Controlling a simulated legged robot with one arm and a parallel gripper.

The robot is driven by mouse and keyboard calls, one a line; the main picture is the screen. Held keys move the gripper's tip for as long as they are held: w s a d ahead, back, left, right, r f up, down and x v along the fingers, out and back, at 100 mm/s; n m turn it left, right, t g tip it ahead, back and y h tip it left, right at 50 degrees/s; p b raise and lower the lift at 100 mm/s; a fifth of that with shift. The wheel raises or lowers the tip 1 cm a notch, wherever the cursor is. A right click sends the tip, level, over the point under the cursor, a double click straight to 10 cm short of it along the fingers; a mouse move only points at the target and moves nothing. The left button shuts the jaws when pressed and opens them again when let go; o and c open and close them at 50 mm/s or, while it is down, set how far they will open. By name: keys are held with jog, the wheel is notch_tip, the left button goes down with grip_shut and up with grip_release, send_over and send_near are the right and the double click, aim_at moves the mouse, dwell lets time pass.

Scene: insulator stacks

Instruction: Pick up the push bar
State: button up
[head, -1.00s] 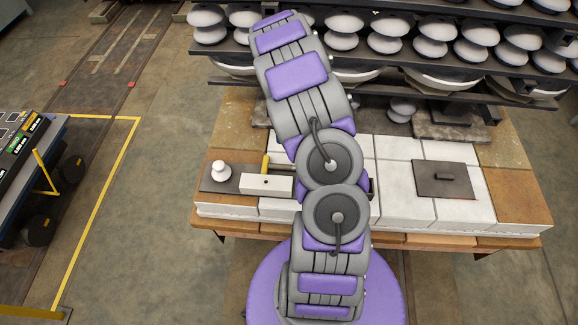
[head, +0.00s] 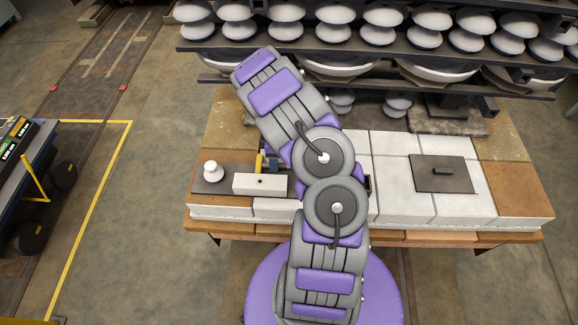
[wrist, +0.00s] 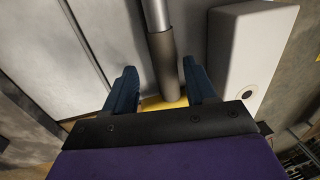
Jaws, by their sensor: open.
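The push bar, seen as a metal rod with a dark sleeve (wrist: 163,62) and a yellow part, runs between my fingers in the wrist view. In the head view a yellow piece (head: 260,162) shows beside my arm, behind the white block; my arm hides the rest. My gripper (wrist: 160,86) is open, with one dark blue finger on each side of the bar. The bar lies nearer the right finger. I cannot tell whether either finger touches it.
A white block (head: 260,184) lies close to the bar and shows at right in the wrist view (wrist: 253,55). A white knob (head: 212,172) stands left of it. A dark handled plate (head: 443,174) lies on the right. Insulator shelves (head: 370,48) stand behind the table.

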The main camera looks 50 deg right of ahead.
jog(key=shift+a+f, duration=0.25)
jog(key=shift+a, duration=0.95)
jog(key=shift+s+d+f, duration=0.1)
jog(key=shift+d+f, duration=0.05)
jog(key=shift+d, duration=0.7)
jog(key=shift+c, duration=1.3)
jog(key=shift+d+f, duration=0.1)
jog(key=shift+d, duration=0.3)
jog(key=c, duration=0.3)
jog(key=shift+a+r, duration=0.2)
jog(key=shift+a, duration=0.6)
grip_shut()
